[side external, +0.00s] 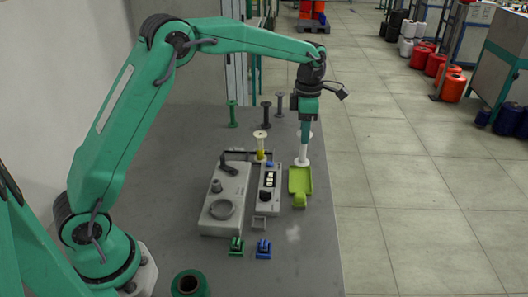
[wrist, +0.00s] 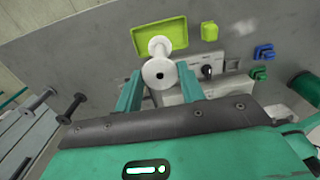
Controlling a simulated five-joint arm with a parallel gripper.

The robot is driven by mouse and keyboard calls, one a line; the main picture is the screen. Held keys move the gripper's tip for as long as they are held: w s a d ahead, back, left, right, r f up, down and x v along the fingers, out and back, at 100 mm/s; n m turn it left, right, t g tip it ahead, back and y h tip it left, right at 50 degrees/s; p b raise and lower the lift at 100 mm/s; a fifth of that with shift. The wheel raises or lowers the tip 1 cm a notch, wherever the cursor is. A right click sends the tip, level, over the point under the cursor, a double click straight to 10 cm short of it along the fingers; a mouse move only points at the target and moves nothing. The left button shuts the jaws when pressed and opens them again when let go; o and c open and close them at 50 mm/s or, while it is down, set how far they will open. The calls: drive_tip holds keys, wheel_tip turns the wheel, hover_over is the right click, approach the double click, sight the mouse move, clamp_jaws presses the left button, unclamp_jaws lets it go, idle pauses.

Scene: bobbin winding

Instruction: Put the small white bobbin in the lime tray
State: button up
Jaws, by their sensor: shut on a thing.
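The small white bobbin (side external: 302,152) is upright in my gripper (side external: 305,137), at the far end of the lime tray (side external: 301,183). In the wrist view, the bobbin (wrist: 160,72) stands between the two green fingers of my gripper (wrist: 160,88), its top flange with a dark hole facing the camera. Its lower flange overlaps the lime tray (wrist: 178,32) in that view. I cannot tell whether the bobbin touches the tray floor or hangs just above it. The tray looks otherwise empty.
A lime block (wrist: 209,31) sits beside the tray. A control box (side external: 269,188) and a grey winder (side external: 226,198) stand left of it. A yellow-wound spool (side external: 260,144), a green spool (side external: 233,114) and dark spools (side external: 266,114) stand behind. The table's right edge is close.

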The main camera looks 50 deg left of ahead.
drive_tip(key=shift+f, duration=0.1)
hover_over(302, 161)
drive_tip(key=shift+w+a+f, duration=0.1)
drive_tip(key=shift+f, duration=0.65)
drive_tip(key=shift+w+a+f, duration=0.15)
drive_tip(key=shift+f, duration=0.65)
drive_tip(key=shift+w+a+f, duration=0.1)
drive_tip(key=shift+f, duration=0.65)
drive_tip(key=shift+f, duration=0.95)
idle(0.3)
drive_tip(key=o, duration=0.9)
drive_tip(key=shift+r, duration=0.2)
drive_tip(key=shift+r, duration=3.35)
